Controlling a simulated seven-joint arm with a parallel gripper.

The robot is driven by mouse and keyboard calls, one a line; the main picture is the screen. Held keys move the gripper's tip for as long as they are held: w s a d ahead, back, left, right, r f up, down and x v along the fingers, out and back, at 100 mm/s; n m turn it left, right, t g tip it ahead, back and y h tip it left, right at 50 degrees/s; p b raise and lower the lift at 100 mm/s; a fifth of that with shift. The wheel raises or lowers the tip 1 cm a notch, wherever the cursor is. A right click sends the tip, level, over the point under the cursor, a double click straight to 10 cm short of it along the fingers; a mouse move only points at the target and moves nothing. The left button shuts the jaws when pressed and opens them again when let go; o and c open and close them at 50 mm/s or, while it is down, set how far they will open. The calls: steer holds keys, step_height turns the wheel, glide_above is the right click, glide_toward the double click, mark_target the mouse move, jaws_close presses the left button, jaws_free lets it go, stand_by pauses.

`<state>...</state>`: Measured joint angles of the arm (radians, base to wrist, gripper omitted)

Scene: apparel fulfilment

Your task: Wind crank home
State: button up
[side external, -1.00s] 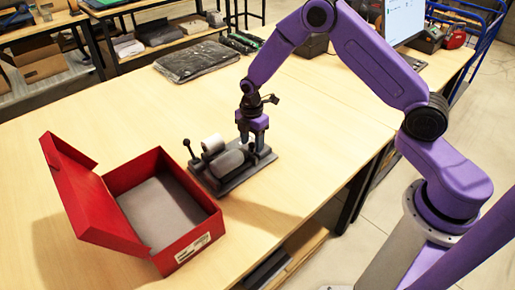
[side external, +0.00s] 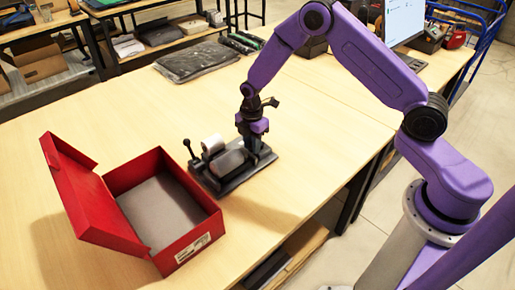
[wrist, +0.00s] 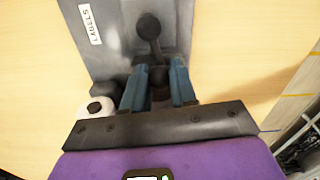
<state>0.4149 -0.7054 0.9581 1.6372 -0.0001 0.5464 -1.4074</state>
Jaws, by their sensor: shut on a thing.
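The label machine is a dark grey base plate (side external: 236,181) with a grey body, a white roll (side external: 212,143) and a black upright lever (side external: 190,151) at its left end. In the wrist view its plate (wrist: 108,58) carries a "LABELS" sticker. A dark crank (wrist: 151,45) with a round end shows there, running down between my fingers. My gripper (side external: 253,146) is at the machine's right end, pointing down. In the wrist view its blue fingers (wrist: 158,88) are closed around the crank's near end. The fingers partly hide the grip.
An open red box (side external: 202,226) with its lid tilted back stands left of the machine, with grey material inside. A dark flat package (side external: 196,61) lies farther back. A monitor (side external: 404,20) stands at the back right. The table between the machine and the package is clear.

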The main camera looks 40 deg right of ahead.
steer(key=shift+s, duration=0.1)
steer(key=shift+s+d, duration=0.35)
steer(key=shift+s, duration=0.25)
steer(key=shift+s+d, duration=0.3)
steer(key=shift+s, duration=0.25)
steer(key=shift+s+d, duration=0.3)
steer(key=shift+d, duration=0.2)
steer(key=shift+s+d, duration=0.3)
steer(key=shift+d, duration=0.2)
steer(key=shift+s+d+f, duration=0.1)
steer(key=shift+d, duration=1.1)
steer(key=shift+w+d, duration=0.35)
steer(key=shift+d, duration=0.55)
steer(key=shift+w+d+f, duration=0.1)
steer(key=shift+w+d, duration=0.2)
steer(key=shift+d, duration=0.05)
steer(key=shift+w+d, duration=0.25)
steer(key=shift+w, duration=0.75)
steer(key=shift+w+a+r, duration=0.2)
steer(key=shift+w+a, duration=0.05)
steer(key=shift+w, duration=0.4)
steer(key=shift+w+a+r, duration=0.2)
steer(key=shift+w, duration=0.4)
